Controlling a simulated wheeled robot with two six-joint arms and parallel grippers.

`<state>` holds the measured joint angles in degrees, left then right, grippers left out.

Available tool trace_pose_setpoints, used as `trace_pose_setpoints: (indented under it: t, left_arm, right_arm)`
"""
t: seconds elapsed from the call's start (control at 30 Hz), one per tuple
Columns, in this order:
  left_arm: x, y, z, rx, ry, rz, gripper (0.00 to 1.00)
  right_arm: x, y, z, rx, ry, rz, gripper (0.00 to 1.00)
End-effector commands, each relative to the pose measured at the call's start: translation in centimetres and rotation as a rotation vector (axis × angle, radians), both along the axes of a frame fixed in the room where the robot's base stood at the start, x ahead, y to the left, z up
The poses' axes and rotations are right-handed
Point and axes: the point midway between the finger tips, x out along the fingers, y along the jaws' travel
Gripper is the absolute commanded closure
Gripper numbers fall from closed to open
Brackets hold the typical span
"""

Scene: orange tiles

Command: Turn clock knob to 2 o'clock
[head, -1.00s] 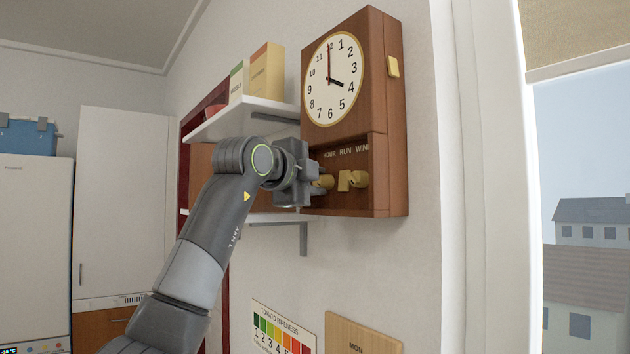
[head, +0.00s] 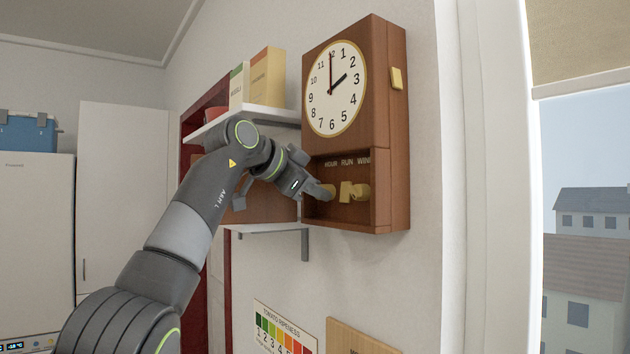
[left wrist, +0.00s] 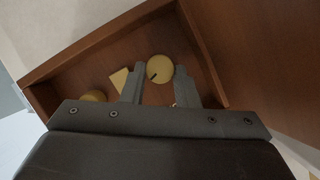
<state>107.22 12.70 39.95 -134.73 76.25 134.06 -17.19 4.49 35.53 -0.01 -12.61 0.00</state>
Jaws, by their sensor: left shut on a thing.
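The brown wooden clock (head: 392,130) hangs on the wall, its white dial (head: 322,100) facing left of me. The short black hand points at 2 and the long red-and-black hand at 12. My left gripper (head: 322,191) reaches into the lower recess and is shut on the brass knob (head: 329,191) under the label HOUR. In the left wrist view the round knob (left wrist: 160,69) with a dark mark sits between the two fingers (left wrist: 160,80). The fingers partly hide it in the head view. My right gripper is not in view.
A brass lever (head: 346,191) under RUN and another brass knob (head: 361,192) stand close to the right of the held knob. A white shelf (head: 274,112) with boxes is left of the clock. A window is at the far right.

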Motion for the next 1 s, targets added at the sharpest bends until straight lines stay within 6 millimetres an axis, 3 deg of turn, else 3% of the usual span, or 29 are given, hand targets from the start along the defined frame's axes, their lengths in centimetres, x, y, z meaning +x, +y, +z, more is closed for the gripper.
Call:
trace_pose_setpoints:
  t: [0.33, 0.9, 0.93, 1.0]
  left_arm:
    - [0.16, 0.09, 0.04, -0.086, 0.123, 0.0, 0.95]
    - [0.17, 0.07, -0.07, -0.103, 0.146, -0.002, 0.95]
    - [0.17, 0.07, -0.07, -0.103, 0.146, -0.002, 0.7]
    - [0.18, 0.07, -0.06, -0.104, 0.146, -0.001, 0.61]
  right_arm:
    - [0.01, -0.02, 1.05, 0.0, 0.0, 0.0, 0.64]
    - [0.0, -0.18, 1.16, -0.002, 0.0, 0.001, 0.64]
    - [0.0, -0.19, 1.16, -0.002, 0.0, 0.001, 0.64]
    - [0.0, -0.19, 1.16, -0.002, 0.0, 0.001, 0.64]
